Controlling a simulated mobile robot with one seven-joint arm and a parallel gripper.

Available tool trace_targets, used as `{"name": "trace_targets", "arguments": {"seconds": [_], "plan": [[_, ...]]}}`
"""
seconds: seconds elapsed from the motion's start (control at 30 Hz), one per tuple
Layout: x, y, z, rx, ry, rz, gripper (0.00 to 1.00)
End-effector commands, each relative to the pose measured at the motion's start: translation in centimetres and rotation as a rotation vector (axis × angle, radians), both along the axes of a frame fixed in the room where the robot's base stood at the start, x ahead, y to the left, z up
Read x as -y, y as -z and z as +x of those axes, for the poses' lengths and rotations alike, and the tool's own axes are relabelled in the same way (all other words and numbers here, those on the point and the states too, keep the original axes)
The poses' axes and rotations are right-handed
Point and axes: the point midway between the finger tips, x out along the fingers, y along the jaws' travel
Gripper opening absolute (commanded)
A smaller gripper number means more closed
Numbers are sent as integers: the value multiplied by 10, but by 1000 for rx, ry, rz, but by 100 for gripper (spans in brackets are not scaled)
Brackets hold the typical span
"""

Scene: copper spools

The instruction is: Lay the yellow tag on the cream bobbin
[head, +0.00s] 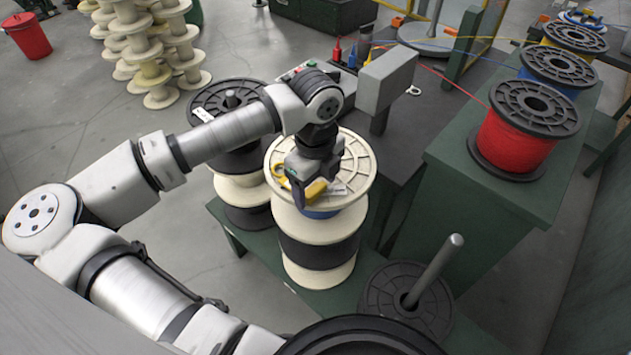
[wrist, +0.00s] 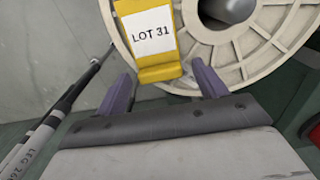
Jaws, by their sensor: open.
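The cream bobbin (head: 352,160) tops a stack at the middle of the head view. Its spoked flange and hub hole also show in the wrist view (wrist: 205,53). The yellow tag (wrist: 157,74), with a white label reading LOT 31, overlaps the flange's rim in the wrist view. Its lower end is folded. Yellow pieces show beside my gripper over the flange in the head view. My gripper (wrist: 163,88) is open, its two purple fingers apart, with the tag just beyond and between their tips. Whether the tag rests fully on the flange cannot be told.
A black-flanged spool (head: 215,95) stands close behind left. An empty black flange with a metal post (head: 434,270) is at front right. A green bench (head: 480,205) on the right carries a red spool (head: 512,145) and others. A grey box (head: 388,78) stands behind the bobbin.

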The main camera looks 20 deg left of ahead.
Motion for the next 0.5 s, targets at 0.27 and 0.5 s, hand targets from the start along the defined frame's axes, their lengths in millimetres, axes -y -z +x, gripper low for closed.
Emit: {"name": "trace_targets", "arguments": {"seconds": [0.27, 0.5], "plan": [[-1, -56, 1, 4, -2, 6, 71], [0, -101, 1, 2, -1, 3, 71]]}}
